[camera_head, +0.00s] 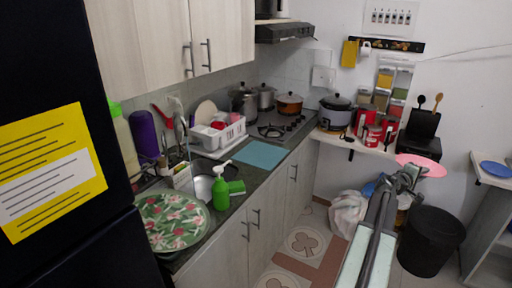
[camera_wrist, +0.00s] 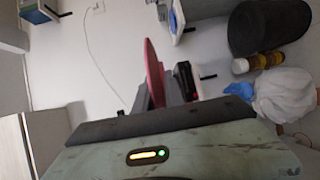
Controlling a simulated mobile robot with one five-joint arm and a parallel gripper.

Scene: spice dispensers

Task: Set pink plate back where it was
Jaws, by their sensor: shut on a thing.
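The pink plate (camera_head: 424,165) is held up in the air in front of the white back wall in the head view. My gripper (camera_head: 409,175) is at the plate's near left edge and is shut on it. In the wrist view the plate (camera_wrist: 153,72) shows nearly edge-on as a thin dark pink disc, standing out beyond the jaws of my gripper (camera_wrist: 162,98). The exact contact is partly hidden by my gripper's body.
A white shelf (camera_head: 494,180) at the right edge bears a blue plate (camera_head: 496,169). A black bin (camera_head: 432,240) stands on the floor below my gripper. A white bag (camera_head: 348,214) lies left of it. A black rack (camera_head: 421,135) with wooden spoons stands behind the plate.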

